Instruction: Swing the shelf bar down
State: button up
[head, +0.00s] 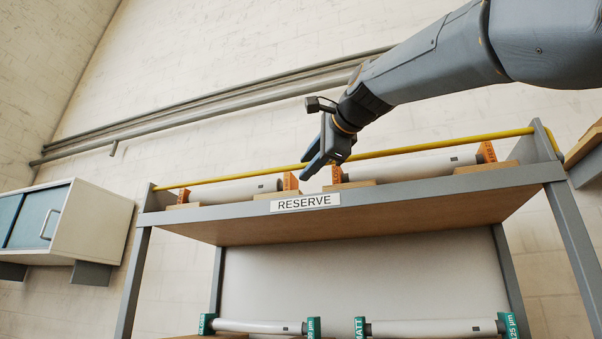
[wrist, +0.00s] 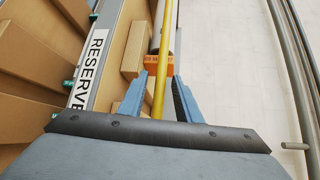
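In the wrist view the bar (wrist: 161,80) passes between the two blue fingers of my gripper (wrist: 158,82), which are spread with a gap on each side. Whether a finger touches the bar I cannot tell. In the head view the gripper hides a short part of the bar.
A RESERVE sign (head: 306,202) is on the shelf edge. Lower rolls (head: 430,328) have green ends. A wall cabinet (head: 75,222) hangs at left; pipes (head: 200,112) run along the wall.

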jog(key=shift+p+x, duration=0.75)
jog(key=shift+x, duration=1.6)
grip_shut()
